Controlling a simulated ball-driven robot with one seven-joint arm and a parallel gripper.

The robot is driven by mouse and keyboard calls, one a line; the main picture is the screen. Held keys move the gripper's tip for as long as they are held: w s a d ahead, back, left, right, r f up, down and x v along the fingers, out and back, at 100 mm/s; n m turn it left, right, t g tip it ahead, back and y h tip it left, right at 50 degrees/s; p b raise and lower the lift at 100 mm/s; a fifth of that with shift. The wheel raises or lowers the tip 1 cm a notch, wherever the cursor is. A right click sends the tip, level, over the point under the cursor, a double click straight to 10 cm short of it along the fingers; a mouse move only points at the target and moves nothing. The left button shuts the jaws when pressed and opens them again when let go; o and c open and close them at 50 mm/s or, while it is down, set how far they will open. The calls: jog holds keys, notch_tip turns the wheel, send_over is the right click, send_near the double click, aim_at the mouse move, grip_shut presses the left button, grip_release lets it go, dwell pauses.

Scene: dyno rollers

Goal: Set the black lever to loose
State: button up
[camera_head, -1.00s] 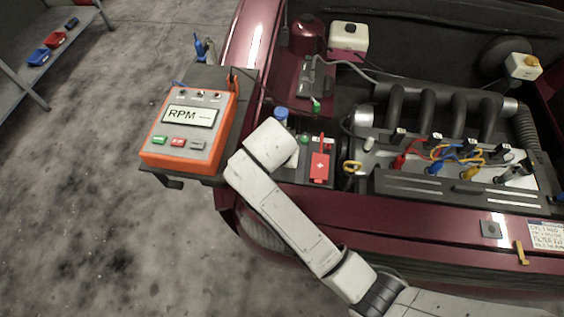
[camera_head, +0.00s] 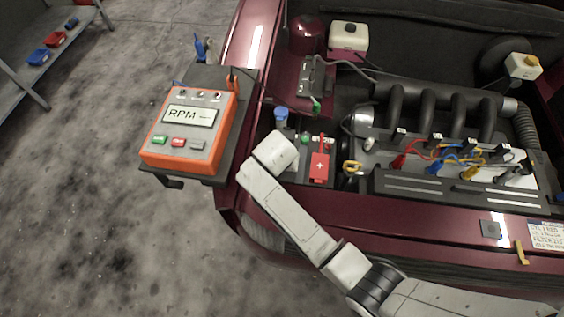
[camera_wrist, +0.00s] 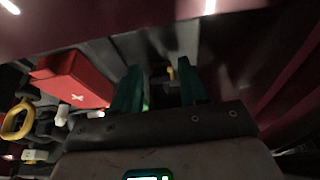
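In the wrist view my gripper (camera_wrist: 158,90) shows two dark green fingers standing apart, pointing into the engine bay beside the red box-like cover (camera_wrist: 75,78). A small yellowish piece and dark parts show in the gap between the fingers; nothing is clearly gripped. I cannot make out the black lever for certain in either view. In the head view the white end of my arm hangs over the left of the battery area, and hides my fingers and what lies under them. The red cover (camera_head: 319,167) with a white cross is just right of my arm.
The orange RPM tester (camera_head: 190,130) stands on a stand to the left of my arm. A blue cap (camera_head: 281,114) is behind it. The engine (camera_head: 450,150) with coloured leads fills the right. The maroon front edge (camera_head: 420,218) runs below the bay.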

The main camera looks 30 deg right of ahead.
grip_shut()
jog(key=shift+w+r, duration=0.1)
jog(key=shift+r, duration=0.05)
jog(key=shift+w+d+r+g+y+p, duration=0.2)
jog(key=shift+g+y+p, duration=0.4)
jog(key=shift+g+p, duration=0.3)
jog(key=shift+w+d+f+g+y+p, duration=0.1)
jog(key=shift+w+d+g+y+p, duration=0.1)
jog(key=shift+g+y, duration=0.5)
jog(key=shift+w+d+g+y+p, duration=0.1)
jog(key=shift+w+g+y+p, duration=0.1)
jog(key=shift+g+y, duration=0.45)
jog(key=shift+g, duration=0.25)
jog(key=shift+o, duration=0.7)
grip_release()
